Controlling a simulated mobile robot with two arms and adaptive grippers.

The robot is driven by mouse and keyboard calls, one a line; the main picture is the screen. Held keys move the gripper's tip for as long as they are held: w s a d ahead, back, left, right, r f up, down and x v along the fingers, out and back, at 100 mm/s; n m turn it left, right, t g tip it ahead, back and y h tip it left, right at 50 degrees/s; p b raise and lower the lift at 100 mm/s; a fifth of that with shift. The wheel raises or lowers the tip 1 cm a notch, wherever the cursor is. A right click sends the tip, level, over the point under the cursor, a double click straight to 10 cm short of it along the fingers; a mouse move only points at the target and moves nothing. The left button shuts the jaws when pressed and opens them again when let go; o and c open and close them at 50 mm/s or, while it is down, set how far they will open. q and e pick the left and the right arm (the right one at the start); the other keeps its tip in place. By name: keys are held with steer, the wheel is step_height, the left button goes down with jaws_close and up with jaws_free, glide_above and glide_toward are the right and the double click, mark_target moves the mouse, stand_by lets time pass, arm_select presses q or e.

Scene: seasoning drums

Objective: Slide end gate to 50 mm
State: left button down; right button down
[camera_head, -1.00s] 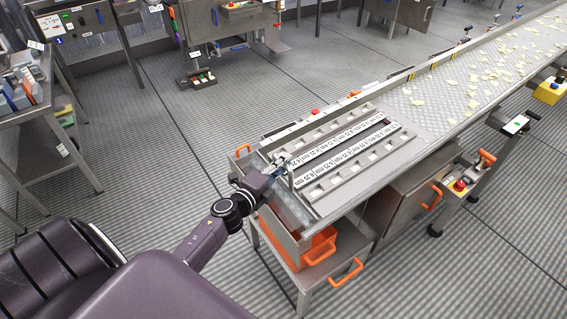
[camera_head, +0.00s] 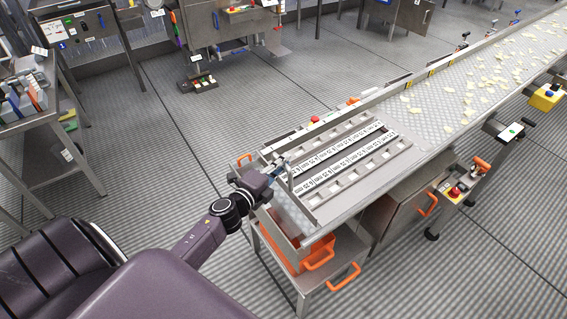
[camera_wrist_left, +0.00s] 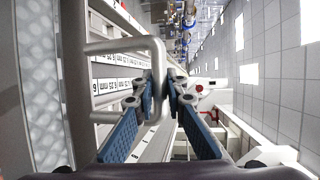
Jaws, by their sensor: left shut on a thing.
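The end gate's metal loop handle (camera_wrist_left: 128,46) shows close up in the left wrist view, a bent steel bar. My left gripper (camera_wrist_left: 161,88) is shut on the bar, with its blue-padded fingers on either side of it. In the head view my left gripper (camera_head: 280,166) is at the near left end of the conveyor, beside the slotted frame. The white printed scale strips (camera_head: 335,165) run along that frame with repeated markings. The exact reading at the gate is too small to tell. The gate plate is partly hidden by the gripper. My right gripper is not in view.
The conveyor belt (camera_head: 440,110) carries scattered pale pieces toward the upper right. An orange bin (camera_head: 318,252) sits under the near end, with orange handles around it.

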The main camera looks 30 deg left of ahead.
arm_select(q)
steer(key=shift+w+a+r, duration=0.1)
steer(key=shift+w+r, duration=0.05)
steer(key=shift+r, duration=0.3)
steer(key=c, duration=1.9)
jaws_free()
steer(key=shift+c, duration=0.2)
steer(key=shift+f, duration=0.1)
steer(key=shift+s+f, duration=0.1)
steer(key=shift+s, duration=0.15)
steer(key=s+r, duration=0.1)
steer(key=s, duration=1)
steer(key=shift+s+r, duration=0.35)
